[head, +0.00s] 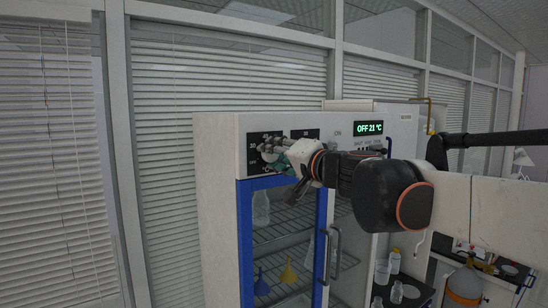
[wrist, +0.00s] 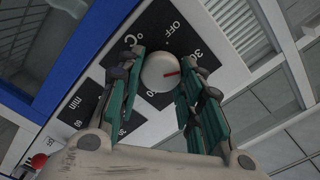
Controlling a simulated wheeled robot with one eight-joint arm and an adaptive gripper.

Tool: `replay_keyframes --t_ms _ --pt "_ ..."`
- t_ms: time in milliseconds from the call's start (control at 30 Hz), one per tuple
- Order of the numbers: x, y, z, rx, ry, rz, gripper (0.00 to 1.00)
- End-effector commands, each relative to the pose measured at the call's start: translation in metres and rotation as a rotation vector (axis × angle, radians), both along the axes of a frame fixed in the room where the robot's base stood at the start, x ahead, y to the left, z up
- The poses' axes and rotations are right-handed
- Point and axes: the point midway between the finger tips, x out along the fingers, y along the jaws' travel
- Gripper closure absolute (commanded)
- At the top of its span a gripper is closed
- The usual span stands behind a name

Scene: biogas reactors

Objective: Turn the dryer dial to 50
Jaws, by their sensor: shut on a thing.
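A second black scale plate (wrist: 84,102), marked min, lies beside the dial. A red button (wrist: 39,160) is at lower left. Below the panel is a blue-framed glass door (head: 246,240) with a handle (head: 335,252). A green display (head: 370,128) reads OFF 21 °C.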

Motion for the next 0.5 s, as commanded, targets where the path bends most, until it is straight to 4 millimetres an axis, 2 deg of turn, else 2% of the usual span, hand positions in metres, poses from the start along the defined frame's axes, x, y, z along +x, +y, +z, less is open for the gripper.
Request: replay_keyframes --t_ms 500 --pt "0.0004 -0.0008 -0.0027 0.405 0.273 -0.001 0.9"
